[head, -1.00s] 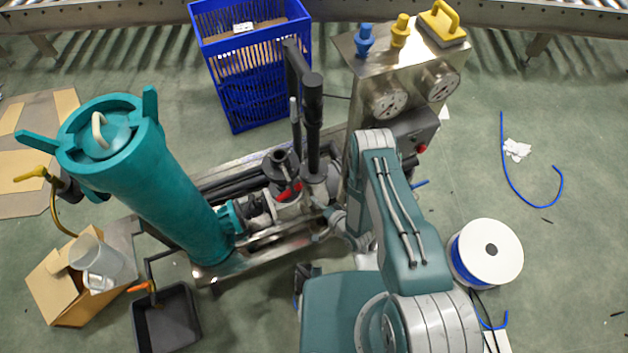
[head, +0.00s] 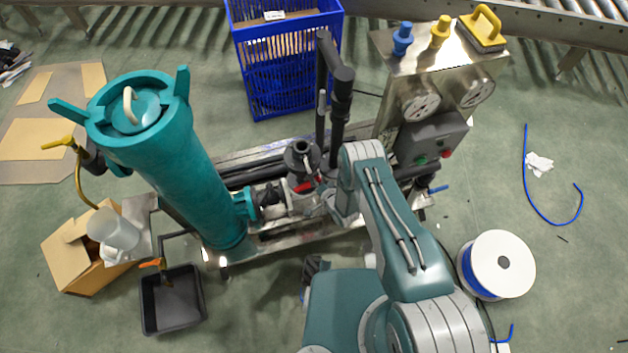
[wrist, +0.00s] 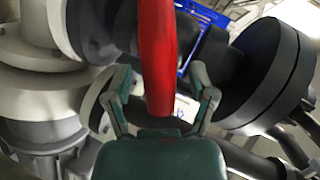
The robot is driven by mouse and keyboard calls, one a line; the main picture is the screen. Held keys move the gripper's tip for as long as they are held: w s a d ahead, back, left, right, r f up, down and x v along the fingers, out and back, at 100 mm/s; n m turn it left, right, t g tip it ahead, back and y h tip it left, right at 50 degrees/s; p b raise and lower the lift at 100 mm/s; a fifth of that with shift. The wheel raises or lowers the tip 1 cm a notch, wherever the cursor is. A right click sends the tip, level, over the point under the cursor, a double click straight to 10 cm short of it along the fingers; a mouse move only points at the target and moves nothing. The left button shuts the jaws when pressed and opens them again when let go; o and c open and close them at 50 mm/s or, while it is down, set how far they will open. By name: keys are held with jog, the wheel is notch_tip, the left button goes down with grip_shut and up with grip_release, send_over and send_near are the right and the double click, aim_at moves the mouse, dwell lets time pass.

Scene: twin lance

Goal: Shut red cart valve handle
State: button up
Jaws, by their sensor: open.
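The red valve handle (wrist: 158,55) fills the top middle of the wrist view and runs down between the fingers of my gripper (wrist: 162,100). The fingers are spread, one on each side of the handle, with visible gaps. The handle's lower end is near the palm; I cannot tell if they touch. In the head view the red handle (head: 304,187) is a small piece at the pump on the cart (head: 290,243), left of my arm. My gripper is mostly hidden by my arm there.
A tall teal cylinder (head: 185,165) stands left of the pump. Black pipes (head: 338,105) rise behind it. A steel gauge panel (head: 445,70) is at right. A blue crate (head: 290,75), a black tray (head: 172,300) and a cable spool (head: 510,262) are on the floor.

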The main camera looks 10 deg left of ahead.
jog(key=shift+d+r, duration=0.1)
jog(key=shift+d, duration=0.2)
grip_shut()
jog(key=m+y, duration=0.1)
jog(key=m, duration=0.1)
jog(key=f+m+y, duration=0.1)
jog(key=shift+f+m, duration=0.25)
jog(key=shift+m, duration=0.15)
grip_release()
jog(key=shift+d, duration=0.1)
